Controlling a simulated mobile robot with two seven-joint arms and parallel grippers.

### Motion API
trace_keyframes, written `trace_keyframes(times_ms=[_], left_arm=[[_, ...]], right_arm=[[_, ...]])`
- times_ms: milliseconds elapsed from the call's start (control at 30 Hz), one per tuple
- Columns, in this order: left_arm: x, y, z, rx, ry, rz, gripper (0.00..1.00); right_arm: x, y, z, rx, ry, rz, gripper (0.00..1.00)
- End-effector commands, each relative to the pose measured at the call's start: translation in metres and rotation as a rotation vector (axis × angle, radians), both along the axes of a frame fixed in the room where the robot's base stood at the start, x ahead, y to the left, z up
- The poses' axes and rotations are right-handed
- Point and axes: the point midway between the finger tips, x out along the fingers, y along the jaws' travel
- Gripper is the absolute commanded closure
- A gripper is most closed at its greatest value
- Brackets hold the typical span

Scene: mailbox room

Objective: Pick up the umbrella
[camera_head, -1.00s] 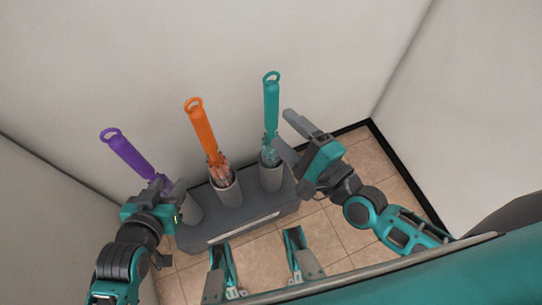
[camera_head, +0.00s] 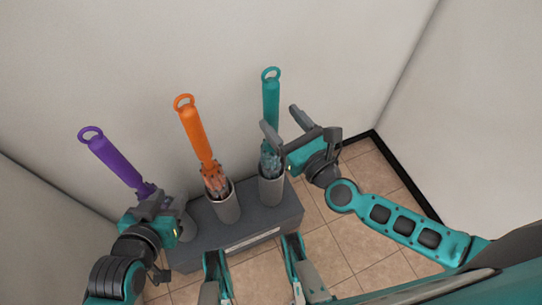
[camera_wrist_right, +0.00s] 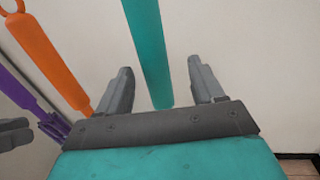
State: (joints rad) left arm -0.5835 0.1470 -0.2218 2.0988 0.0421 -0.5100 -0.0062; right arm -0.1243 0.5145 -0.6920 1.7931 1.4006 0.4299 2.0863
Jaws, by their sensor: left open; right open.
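Three closed umbrellas lean in grey cups: a purple one (camera_head: 113,160) at left, an orange one (camera_head: 193,130) in the middle and a teal one (camera_head: 271,98) at right. My right gripper (camera_head: 283,121) is open beside the teal umbrella's lower handle. In the right wrist view, the teal handle (camera_wrist_right: 149,50) shows between the open fingers of that gripper (camera_wrist_right: 161,72), with no visible grip on it. My left gripper (camera_head: 157,196) is open at the purple umbrella's lower part and hides some of it; I cannot tell whether it touches.
The cups stand on a dark grey base (camera_head: 250,225) against the back wall (camera_head: 340,60). Tiled floor (camera_head: 365,215) is clear to the right, bounded by a side wall. The orange umbrella stands between my two grippers.

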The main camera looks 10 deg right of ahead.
Motion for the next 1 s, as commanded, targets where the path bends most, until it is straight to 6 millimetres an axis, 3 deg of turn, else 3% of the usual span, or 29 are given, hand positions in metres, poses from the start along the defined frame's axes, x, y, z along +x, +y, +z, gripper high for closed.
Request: trace_keyframes(times_ms=[500,767,1000], left_arm=[[-0.003,0.002,-0.005,0.006,0.012,0.001,0.57],[-0.003,0.002,-0.005,0.006,0.011,0.002,0.57],[-0.002,0.002,-0.002,0.005,0.006,0.003,0.57]], right_arm=[[0.051,0.026,0.003,-0.001,-0.003,0.001,0.33],[0.053,0.026,0.003,-0.002,-0.001,0.002,0.33],[0.053,0.026,0.003,-0.002,-0.001,0.002,0.55]])
